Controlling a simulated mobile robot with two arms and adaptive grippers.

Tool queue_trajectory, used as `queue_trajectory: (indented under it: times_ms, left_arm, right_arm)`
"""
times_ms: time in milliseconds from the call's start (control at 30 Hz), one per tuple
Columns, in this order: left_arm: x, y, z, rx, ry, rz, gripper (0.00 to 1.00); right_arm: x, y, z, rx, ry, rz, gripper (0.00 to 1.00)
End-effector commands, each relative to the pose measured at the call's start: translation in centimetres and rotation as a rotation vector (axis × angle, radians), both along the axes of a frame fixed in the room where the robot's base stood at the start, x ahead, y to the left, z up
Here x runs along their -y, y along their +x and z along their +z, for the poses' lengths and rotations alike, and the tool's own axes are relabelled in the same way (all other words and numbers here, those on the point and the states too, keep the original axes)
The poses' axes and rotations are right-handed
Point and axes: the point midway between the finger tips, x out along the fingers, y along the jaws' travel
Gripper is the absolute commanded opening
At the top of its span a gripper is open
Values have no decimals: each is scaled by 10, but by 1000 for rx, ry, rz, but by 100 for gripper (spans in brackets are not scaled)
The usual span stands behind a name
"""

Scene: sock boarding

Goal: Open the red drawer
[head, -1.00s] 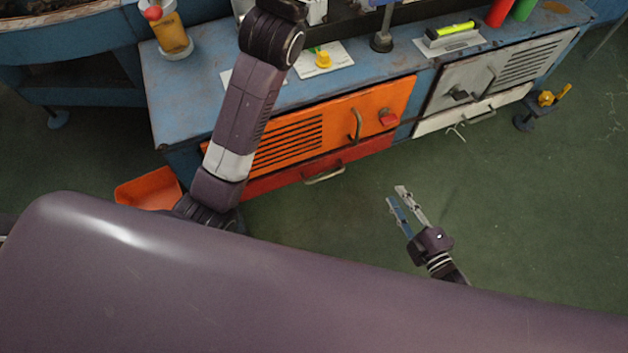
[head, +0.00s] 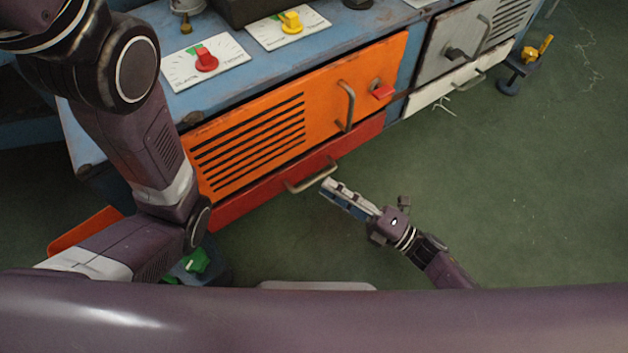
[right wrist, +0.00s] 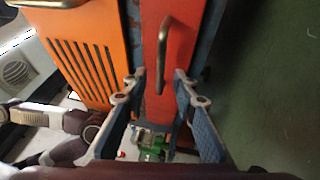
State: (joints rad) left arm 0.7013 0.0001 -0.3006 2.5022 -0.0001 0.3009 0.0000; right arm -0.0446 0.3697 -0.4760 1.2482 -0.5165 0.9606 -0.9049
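The red drawer (head: 250,195) is a low, wide front under the orange door. It looks closed. Its bent metal handle (head: 310,176) stands out from the front. My right gripper (head: 328,188) has its fingertips close to the right end of this handle in the head view.
The orange door (head: 265,140) has its own handle (head: 346,105) and a red latch. A grey door and a white drawer (head: 450,95) are farther right. An orange tray (head: 75,230) sits on the floor at left. Green floor (head: 520,190) is free at right.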

Motion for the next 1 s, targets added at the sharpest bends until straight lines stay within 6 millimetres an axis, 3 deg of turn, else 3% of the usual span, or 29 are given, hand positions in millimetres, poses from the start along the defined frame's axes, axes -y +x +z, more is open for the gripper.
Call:
queue_trajectory:
  times_ms: [100, 300, 633, 900, 1000]
  left_arm:
    - [0, 0, -11, -1, 0, 0, 40]
    - [0, 0, -18, -1, 0, 0, 40]
    - [0, 1, -18, -2, 0, 0, 40]
    - [0, 1, -18, -3, 1, 1, 40]
    - [0, 1, -18, -3, 1, 1, 40]
  right_arm:
    - [-19, 11, 2, 4, 2, 2, 26]
    - [-37, 22, 6, 1, 1, 0, 26]
    - [-42, 25, 8, -2, 0, -1, 26]
    - [-41, 25, 8, -2, 0, -1, 0]
    - [-41, 25, 8, -2, 0, -1, 0]
